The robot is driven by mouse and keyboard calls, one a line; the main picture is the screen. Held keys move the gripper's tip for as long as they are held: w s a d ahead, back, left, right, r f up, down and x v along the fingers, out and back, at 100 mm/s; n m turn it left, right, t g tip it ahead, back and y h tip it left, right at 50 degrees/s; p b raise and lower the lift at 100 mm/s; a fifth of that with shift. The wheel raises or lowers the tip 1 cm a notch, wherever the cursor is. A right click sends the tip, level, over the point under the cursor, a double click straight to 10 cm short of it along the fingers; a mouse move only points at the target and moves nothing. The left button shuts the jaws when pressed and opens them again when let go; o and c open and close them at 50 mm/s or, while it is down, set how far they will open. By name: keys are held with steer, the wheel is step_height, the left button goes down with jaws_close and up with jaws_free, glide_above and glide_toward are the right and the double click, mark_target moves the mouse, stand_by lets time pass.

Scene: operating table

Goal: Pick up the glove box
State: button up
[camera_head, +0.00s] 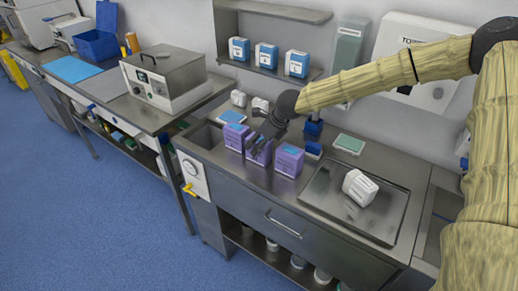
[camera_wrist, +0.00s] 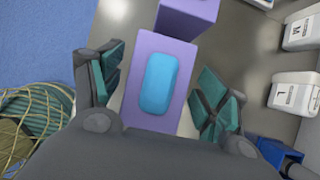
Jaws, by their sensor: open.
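Three purple glove boxes with blue tops stand in a row on the steel counter: a left one (camera_head: 235,137), a middle one (camera_head: 257,156) and a right one (camera_head: 289,161). My gripper (camera_head: 259,143) is open and points down at the middle box, partly covering it. In the wrist view, a purple box with a blue oval top (camera_wrist: 160,82) lies between my open fingers (camera_wrist: 158,85), with a visible gap on each side. A second purple box (camera_wrist: 190,15) shows at the top edge. Whether the fingertips are below the box top is hard to tell.
Several white bottles (camera_head: 239,98) stand behind the boxes. A steel tray (camera_head: 330,190) with a white container (camera_head: 360,187) lies to the right. A shelf (camera_head: 262,70) holding blue-and-white boxes (camera_head: 266,55) hangs above.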

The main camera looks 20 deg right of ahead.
steer(key=shift+p+x, duration=0.45)
steer(key=shift+x, duration=1.35)
steer(key=shift+a, duration=0.1)
steer(key=shift+c, duration=0.2)
steer(key=c, duration=1)
